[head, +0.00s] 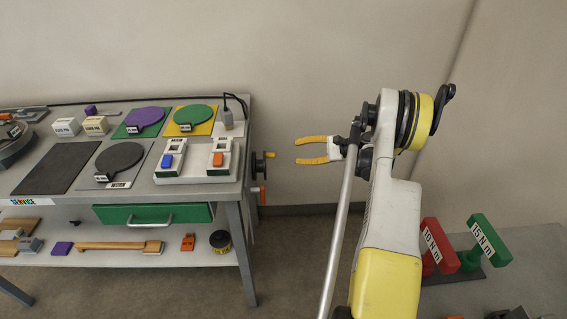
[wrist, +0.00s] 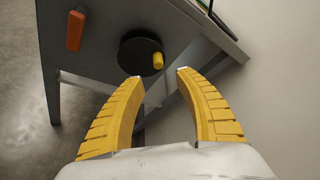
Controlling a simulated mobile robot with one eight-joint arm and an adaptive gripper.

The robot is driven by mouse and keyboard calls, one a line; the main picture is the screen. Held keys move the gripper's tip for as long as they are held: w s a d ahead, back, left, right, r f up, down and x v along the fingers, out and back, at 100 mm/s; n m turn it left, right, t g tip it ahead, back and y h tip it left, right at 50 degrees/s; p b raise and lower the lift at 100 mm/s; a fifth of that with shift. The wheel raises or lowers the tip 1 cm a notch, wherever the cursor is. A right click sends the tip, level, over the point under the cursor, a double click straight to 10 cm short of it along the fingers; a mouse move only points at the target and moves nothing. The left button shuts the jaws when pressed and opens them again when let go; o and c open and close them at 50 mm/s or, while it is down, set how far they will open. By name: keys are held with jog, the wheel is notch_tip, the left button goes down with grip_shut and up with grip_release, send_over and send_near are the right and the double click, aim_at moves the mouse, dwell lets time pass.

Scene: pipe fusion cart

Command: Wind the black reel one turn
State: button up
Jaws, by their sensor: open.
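The black reel (head: 257,166) is mounted on the right end of the grey cart, with a yellow crank knob (head: 270,155) sticking out to the right. In the wrist view the reel (wrist: 138,53) is a round black disc, and its yellow knob (wrist: 158,61) sits near its right side. My gripper (head: 297,151) has yellow fingers, open and empty, to the right of the reel and pointing at it. In the wrist view the knob appears just beyond the gap between the fingertips (wrist: 160,76); both fingers look clear of it.
An orange handle (head: 262,194) hangs on the same cart end, below the reel; in the wrist view the orange handle (wrist: 75,31) is left of it. Cart legs (head: 240,255) stand below. Red and green torque handles (head: 488,240) stand on a right-hand table. Floor between is clear.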

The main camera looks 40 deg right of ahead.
aim_at(272, 155)
jog(key=shift+y, duration=0.5)
jog(key=x, duration=1.1)
jog(key=shift+s+d+f, duration=0.1)
jog(key=shift+f, duration=0.2)
grip_shut()
